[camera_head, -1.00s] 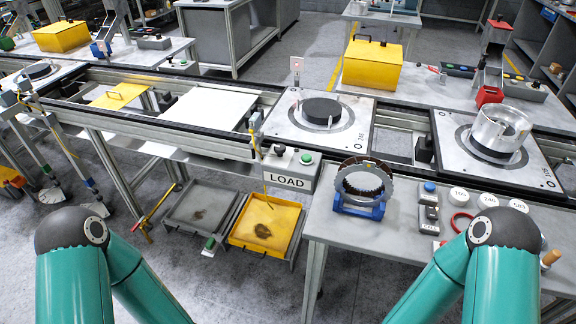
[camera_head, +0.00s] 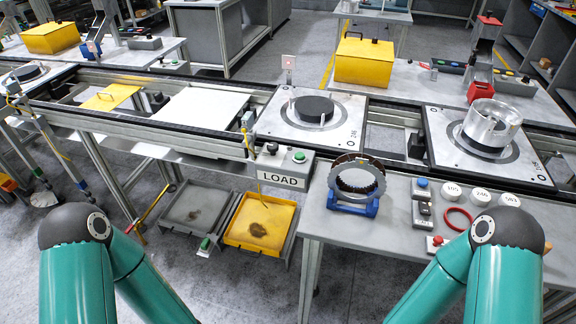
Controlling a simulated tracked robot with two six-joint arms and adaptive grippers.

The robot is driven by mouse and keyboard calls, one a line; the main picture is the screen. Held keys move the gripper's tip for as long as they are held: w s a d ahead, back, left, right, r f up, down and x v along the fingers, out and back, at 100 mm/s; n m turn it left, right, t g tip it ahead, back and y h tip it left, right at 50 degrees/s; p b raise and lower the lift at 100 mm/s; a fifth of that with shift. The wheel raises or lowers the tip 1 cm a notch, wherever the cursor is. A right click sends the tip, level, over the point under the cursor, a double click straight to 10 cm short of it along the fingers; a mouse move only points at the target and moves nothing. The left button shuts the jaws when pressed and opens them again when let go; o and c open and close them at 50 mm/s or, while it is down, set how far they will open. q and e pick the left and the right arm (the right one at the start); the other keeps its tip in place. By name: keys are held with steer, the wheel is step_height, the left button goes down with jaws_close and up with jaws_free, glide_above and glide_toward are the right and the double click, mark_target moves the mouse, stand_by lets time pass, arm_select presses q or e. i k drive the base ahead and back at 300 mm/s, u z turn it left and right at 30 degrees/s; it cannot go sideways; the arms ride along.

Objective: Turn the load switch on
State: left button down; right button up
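The load switch box (camera_head: 283,168) is grey with a white LOAD label (camera_head: 283,181) and is mounted at the front edge of the conveyor, near the picture's middle. On its top are a black switch knob (camera_head: 271,148) at the left and a green button (camera_head: 299,156) at the right. The knob's exact setting is too small to read. My two teal arms show at the lower left and lower right, bent at their dark joints. Both grippers are outside the picture, and neither arm reaches the box.
A grey bench (camera_head: 395,228) at the right holds a clutch ring on a blue stand (camera_head: 356,187), a red ring (camera_head: 457,219) and several white discs. A yellow tray (camera_head: 262,222) lies below the box. Pallets (camera_head: 313,119) sit on the conveyor. Space in front of the box looks clear.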

mark_target(272, 148)
steer(key=u, duration=0.05)
steer(key=i, duration=0.45)
steer(key=u, duration=1.1)
